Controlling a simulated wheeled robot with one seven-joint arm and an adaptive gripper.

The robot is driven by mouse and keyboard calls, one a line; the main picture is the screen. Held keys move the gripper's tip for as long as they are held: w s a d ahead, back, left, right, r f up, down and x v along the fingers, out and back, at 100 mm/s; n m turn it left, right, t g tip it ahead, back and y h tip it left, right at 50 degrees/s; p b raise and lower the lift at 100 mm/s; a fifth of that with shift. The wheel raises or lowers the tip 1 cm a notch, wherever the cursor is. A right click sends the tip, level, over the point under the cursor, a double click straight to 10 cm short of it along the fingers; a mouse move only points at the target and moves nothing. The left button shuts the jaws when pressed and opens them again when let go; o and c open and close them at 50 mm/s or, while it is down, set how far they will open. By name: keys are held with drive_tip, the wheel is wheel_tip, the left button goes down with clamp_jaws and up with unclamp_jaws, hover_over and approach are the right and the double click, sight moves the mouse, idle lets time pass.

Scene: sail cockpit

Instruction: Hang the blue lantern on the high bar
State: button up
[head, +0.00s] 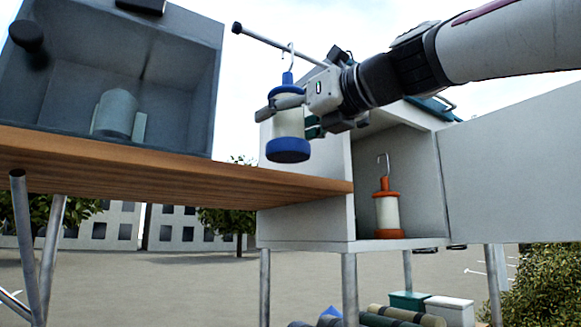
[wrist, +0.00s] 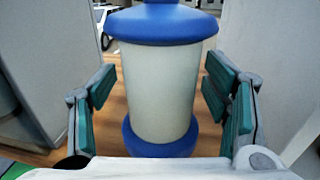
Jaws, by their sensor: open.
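The blue lantern (head: 289,122) has a pale body with a blue cap and blue base. It hangs upright in the air, and its wire hook crosses the high bar (head: 268,41) in the head view. The hook looks to be over the bar, though contact is too small to confirm. My gripper (head: 291,112) is open around the lantern's body. In the wrist view the lantern (wrist: 160,95) stands between the green finger pads, with a gap on each side. The hook is out of the wrist view.
An orange lantern (head: 387,212) stands inside the open white cabinet (head: 350,220) below my arm. A wooden counter (head: 180,178) runs to the left, with a grey open box (head: 185,60) on it holding a grey container (head: 115,112). The cabinet's open door (head: 515,150) sticks out right.

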drive_tip(key=v, duration=1.2)
drive_tip(key=s+d+f+n+g+h, duration=0.1)
drive_tip(key=d+f+n+g+h, duration=0.15)
drive_tip(key=f+n, duration=0.7)
drive_tip(key=s+d+f+n+g+h, duration=0.15)
drive_tip(key=f+h, duration=0.25)
drive_tip(key=f, duration=1.2)
drive_tip(key=s+d+f+n+g+h, duration=0.1)
drive_tip(key=s+d+f+n+h, duration=0.1)
drive_tip(key=f+n, duration=0.3)
drive_tip(key=s+d+f+n+g+h, duration=0.2)
drive_tip(key=s+f+n, duration=0.3)
drive_tip(key=f, duration=0.7)
drive_tip(key=s+d+f+n+g+h, duration=0.1)
drive_tip(key=s+d+f+n, duration=0.3)
drive_tip(key=f, duration=0.5)
drive_tip(key=shift+s+d+f+n+h, duration=0.25)
drive_tip(key=shift+n+h, duration=0.2)
drive_tip(key=shift+n, duration=0.75)
drive_tip(key=shift+w, duration=0.1)
